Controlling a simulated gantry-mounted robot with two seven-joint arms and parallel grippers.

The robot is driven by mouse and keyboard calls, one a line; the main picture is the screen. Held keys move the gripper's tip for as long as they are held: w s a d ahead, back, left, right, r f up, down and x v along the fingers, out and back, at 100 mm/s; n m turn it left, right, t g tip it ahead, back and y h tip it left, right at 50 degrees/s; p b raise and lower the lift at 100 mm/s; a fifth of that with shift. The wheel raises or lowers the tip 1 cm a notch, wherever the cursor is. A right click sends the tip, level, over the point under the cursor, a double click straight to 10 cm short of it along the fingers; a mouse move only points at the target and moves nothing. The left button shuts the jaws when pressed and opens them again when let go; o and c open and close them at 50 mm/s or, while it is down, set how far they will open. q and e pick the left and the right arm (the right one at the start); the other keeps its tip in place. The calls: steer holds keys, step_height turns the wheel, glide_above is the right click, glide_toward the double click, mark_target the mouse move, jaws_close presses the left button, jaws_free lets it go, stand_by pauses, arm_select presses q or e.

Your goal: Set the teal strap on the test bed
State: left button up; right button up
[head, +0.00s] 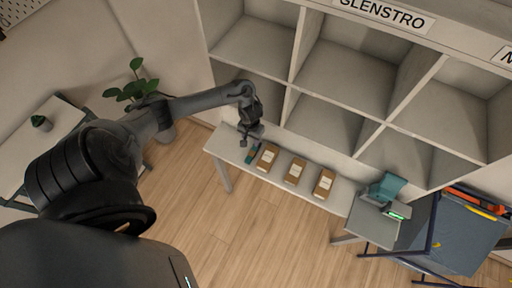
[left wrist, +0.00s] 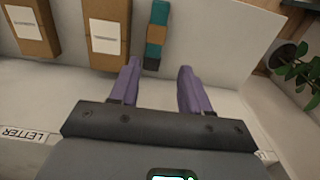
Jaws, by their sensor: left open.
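The teal strap (head: 251,157) lies at the left end of a narrow white bench, beside a row of brown boxes. In the left wrist view the strap (left wrist: 155,50) is teal with a brown band and a dark end. My left gripper (head: 251,140) is over the bench close to the strap. In the left wrist view its purple fingers (left wrist: 160,80) are open and empty, with the strap's dark end just beyond them, nearer the left finger. A teal device (head: 387,187) with a lit green display stands at the bench's right end; I cannot tell whether it is the test bed.
Brown labelled boxes (head: 294,172) stand along the bench (head: 225,146), right of the strap. Empty shelf compartments (head: 345,68) rise behind. A blue-grey cart (head: 462,232) with orange items is at the right. A plant (head: 131,87) is at the left. The wooden floor in front is clear.

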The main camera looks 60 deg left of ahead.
arm_select(q)
steer(key=b, duration=0.1)
glide_above(253, 151)
step_height(253, 151, down, 4)
steer(key=shift+a+f, duration=0.1)
steer(key=shift+a, duration=0.05)
steer(key=shift+d+f+b, duration=0.2)
steer(key=shift+f+b, duration=0.55)
steer(key=shift+f, duration=2.2)
steer(key=c, duration=0.8)
jaws_close()
steer(key=shift+r, duration=0.15)
